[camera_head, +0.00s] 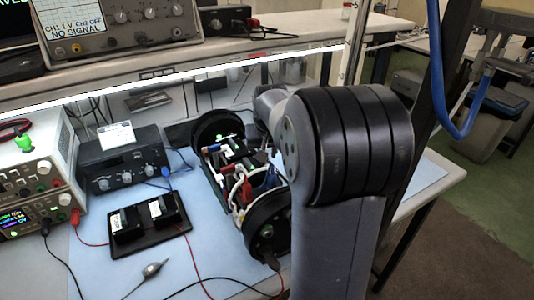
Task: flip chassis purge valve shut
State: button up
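The opened cylinder chassis (266,215) lies on the blue mat, between two black round end caps. Its inside shows circuit boards, blue and red parts and white and red wires. I cannot single out a purge valve on it, so I cannot tell the valve's position. My arm stands in front of the chassis on its right side and hides part of it. My gripper does not show; it is out of view or hidden behind my arm.
A black tray (182,239) with two dark blocks lies left of the chassis. Power supplies (40,185) and a black control box (125,170) stand further left. Loose red and black leads cross the blue mat (205,270). A shelf (150,80) with an oscilloscope (115,28) runs behind.

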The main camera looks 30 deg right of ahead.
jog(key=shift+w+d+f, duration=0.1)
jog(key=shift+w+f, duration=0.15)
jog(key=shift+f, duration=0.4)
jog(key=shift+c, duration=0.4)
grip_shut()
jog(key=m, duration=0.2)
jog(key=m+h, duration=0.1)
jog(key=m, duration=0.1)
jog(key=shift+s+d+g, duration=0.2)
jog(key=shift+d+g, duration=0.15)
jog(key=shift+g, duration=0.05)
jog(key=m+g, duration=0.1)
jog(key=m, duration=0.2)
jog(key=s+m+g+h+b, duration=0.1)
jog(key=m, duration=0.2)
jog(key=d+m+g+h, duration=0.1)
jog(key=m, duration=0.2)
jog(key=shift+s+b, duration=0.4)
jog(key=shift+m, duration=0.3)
